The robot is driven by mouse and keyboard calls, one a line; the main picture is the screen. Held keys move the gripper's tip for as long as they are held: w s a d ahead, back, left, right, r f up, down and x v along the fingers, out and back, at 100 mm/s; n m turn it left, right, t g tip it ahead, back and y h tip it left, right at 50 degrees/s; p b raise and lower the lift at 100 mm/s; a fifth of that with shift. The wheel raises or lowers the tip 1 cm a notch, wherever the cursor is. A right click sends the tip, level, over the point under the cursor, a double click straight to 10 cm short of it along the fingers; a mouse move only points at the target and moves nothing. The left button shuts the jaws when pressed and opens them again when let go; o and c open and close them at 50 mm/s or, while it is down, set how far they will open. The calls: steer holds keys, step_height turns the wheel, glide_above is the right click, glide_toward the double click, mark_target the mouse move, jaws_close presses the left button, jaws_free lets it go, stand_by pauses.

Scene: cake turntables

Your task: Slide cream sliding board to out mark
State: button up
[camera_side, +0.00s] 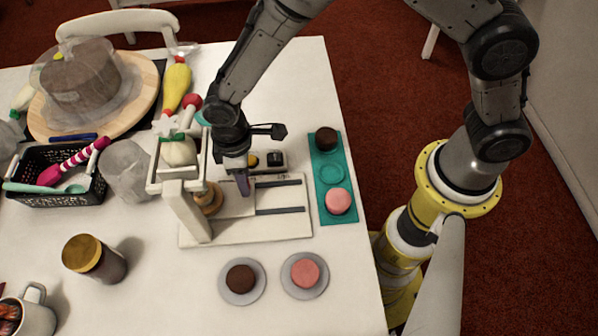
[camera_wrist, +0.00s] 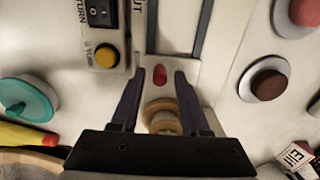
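The cream sliding board (camera_side: 238,206) lies on a white base with dark rails; it also shows in the wrist view (camera_wrist: 185,72). A red oval piece (camera_wrist: 160,75) is near its end. A round wooden piece (camera_side: 209,197) stands toward the board's other end, partly behind the white frame; it is also between my finger bases in the wrist view (camera_wrist: 160,112). My gripper (camera_side: 241,185) is over the board, fingers down. In the wrist view its fingers (camera_wrist: 159,73) are apart, one on each side of the red piece. Contact is not clear. OUT lettering (camera_wrist: 138,6) is at the top.
A white frame (camera_side: 182,215) stands left of my gripper. A switch box with a yellow button (camera_wrist: 106,56) is close beside the board. A teal tray (camera_side: 325,218) is right. Plates with brown (camera_side: 224,292) and pink (camera_side: 305,292) cakes are in front.

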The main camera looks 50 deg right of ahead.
steer(key=shift+r, duration=0.1)
jaws_close()
steer(key=shift+s+d, duration=4.2)
steer(key=shift+d, duration=0.05)
steer(key=shift+s+d, duration=0.1)
steer(key=shift+o, duration=1)
jaws_free()
